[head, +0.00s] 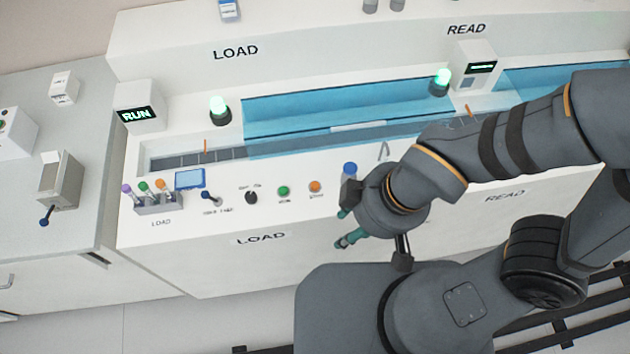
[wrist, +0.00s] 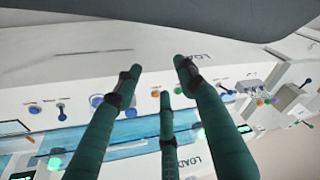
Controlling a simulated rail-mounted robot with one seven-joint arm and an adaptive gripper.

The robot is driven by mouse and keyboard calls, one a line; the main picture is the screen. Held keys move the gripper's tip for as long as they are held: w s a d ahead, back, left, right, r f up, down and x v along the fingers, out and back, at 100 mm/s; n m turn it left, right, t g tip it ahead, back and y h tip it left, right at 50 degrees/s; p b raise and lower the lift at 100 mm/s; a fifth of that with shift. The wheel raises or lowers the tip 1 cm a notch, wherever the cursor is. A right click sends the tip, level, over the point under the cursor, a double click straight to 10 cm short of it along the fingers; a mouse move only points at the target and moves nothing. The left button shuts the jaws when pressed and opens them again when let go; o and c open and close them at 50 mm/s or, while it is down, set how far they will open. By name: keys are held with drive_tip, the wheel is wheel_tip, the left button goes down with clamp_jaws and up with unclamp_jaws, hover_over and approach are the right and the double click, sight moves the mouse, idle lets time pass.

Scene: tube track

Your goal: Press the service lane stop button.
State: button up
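Two round buttons, one green (head: 283,191) and one orange (head: 315,186), sit on the front panel of the LOAD station in the head view. Their small labels are too blurred to read, so I cannot tell which control belongs to the service lane. An orange button (wrist: 155,93) also shows between my fingers in the wrist view. My gripper (head: 340,229) has teal fingers and is to the right of and below these buttons in the head view. In the wrist view my gripper (wrist: 157,72) has its fingers spread, with nothing between them. It appears clear of the panel.
A black knob (head: 250,197), a lever (head: 209,197) and a tube rack (head: 158,203) are left of the buttons. A blue-capped part (head: 349,170) stands near my wrist. At far left, a box with a green button (head: 3,124) is cut off by the frame edge.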

drive_tip(key=c, duration=0.3)
